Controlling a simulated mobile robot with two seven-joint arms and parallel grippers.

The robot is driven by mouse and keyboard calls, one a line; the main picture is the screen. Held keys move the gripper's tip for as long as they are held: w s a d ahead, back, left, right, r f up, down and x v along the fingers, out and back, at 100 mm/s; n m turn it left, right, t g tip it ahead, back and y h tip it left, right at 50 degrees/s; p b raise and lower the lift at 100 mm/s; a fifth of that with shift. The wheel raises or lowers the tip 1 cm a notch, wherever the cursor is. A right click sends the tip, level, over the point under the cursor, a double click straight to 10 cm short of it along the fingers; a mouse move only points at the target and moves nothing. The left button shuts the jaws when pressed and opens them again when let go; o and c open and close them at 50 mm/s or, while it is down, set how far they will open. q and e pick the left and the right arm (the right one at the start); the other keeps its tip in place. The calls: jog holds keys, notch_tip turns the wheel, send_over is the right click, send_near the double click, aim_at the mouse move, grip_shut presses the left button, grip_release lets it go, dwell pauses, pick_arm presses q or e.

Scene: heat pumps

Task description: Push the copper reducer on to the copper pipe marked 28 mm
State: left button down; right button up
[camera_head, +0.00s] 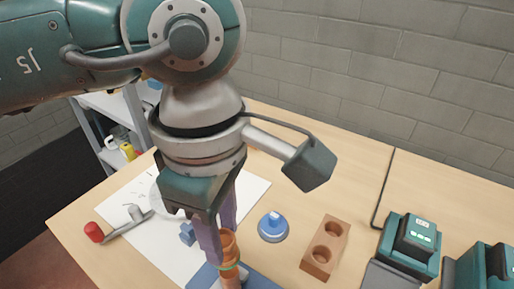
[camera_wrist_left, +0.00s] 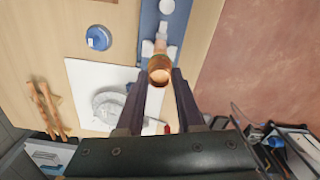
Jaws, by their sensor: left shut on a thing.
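My left gripper (camera_head: 222,235) reaches down from above and is shut on the copper reducer (camera_head: 229,243). In the left wrist view the reducer (camera_wrist_left: 160,72) shows its round open end between the two dark fingertips (camera_wrist_left: 160,80). A copper-coloured pipe (camera_head: 230,280) stands below the reducer in the head view, with a thin greenish ring near where they meet. Whether the reducer is seated on the pipe or only touching it I cannot tell. No 28 mm marking is readable. The pipe is over a blue base (camera_head: 262,281), which in the wrist view (camera_wrist_left: 150,22) carries white blocks.
A blue round item (camera_head: 272,227) and a brown block with two holes (camera_head: 323,248) are right of the gripper. Teal devices (camera_head: 410,246) stand farther right. A red-ended tool (camera_head: 93,231) and a small blue piece (camera_head: 187,234) lie left, by a white sheet (camera_head: 252,187).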

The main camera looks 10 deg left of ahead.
dwell(0.8)
pick_arm(q)
jog(key=shift+f+b, duration=0.1)
jog(key=shift+b, duration=0.2)
jog(key=shift+f+b, duration=1.4)
jog(key=shift+b, duration=0.2)
jog(key=shift+f+b, duration=1.1)
jog(key=shift+c, duration=2.3)
grip_release()
